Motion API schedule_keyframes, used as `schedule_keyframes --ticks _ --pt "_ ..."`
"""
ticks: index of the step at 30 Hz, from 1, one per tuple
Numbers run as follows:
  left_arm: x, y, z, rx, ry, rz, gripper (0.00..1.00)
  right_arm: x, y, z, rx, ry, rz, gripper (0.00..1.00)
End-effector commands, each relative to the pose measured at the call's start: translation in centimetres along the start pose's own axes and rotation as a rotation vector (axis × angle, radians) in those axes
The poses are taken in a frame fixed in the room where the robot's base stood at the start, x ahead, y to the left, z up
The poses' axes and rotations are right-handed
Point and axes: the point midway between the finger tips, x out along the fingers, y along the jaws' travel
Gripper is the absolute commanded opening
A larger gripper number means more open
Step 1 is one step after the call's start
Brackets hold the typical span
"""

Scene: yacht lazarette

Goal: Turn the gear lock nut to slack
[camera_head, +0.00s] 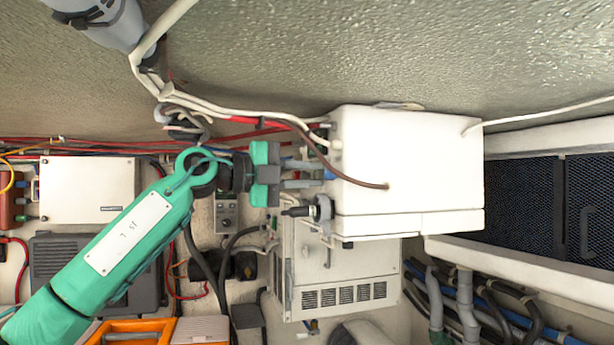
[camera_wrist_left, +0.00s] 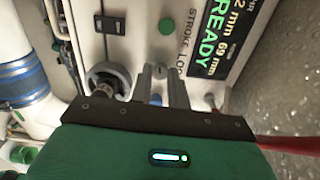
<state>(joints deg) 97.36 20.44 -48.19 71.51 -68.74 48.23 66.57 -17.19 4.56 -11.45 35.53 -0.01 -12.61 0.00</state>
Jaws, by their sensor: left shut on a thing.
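My left gripper (camera_head: 312,179) reaches in from the left in the camera_head view, at the left face of a white box. In the left wrist view its two grey fingers (camera_wrist_left: 160,72) are close together against the pale panel (camera_wrist_left: 133,60). They are shut on a small part, seemingly the gear lock nut, which the fingertips mostly hide. I cannot tell its turn angle. A grey round fitting (camera_wrist_left: 106,78) is beside the fingers, and a green button (camera_wrist_left: 166,27) is above. A display (camera_wrist_left: 218,38) reads READY, with "STROKE LO" lettering beside it.
The white box (camera_head: 410,165) has cables at its left and top. A brown cable (camera_head: 335,172) loops across it close to my gripper. A vented grey unit (camera_head: 345,265) is below, and an orange case (camera_head: 130,328) is at lower left. A dark mesh panel (camera_head: 550,205) is at right.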

Motion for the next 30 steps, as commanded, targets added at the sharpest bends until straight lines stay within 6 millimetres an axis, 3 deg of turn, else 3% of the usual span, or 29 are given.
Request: schedule_keyframes --ticks 9,10,13,23,26,30 --pt "-0.1 -0.2 0.1 0.0 -0.003 -0.004 0.0 0.0 -0.1 0.0 0.001 0.0 -0.001 0.36" --pt "-0.1 -0.2 0.1 0.0 -0.003 -0.004 0.21 0.0 -0.1 0.0 0.001 0.0 -0.001 0.36" --pt "-0.1 -0.2 0.1 0.0 -0.002 -0.003 0.39 0.0 -0.1 0.0 0.001 0.0 -0.001 0.36" --pt "-0.3 0.0 0.1 0.0 -0.001 -0.001 0.39 0.2 -0.1 0.0 0.0 0.0 -0.001 0.36" --pt "-1.3 0.2 0.1 0.001 -0.003 -0.001 0.39 0.8 -0.1 0.1 0.0 0.0 -0.001 0.36" --pt "-4.1 0.4 0.2 0.0 -0.005 -0.003 0.39 2.2 0.0 0.2 0.0 0.0 0.0 0.36"
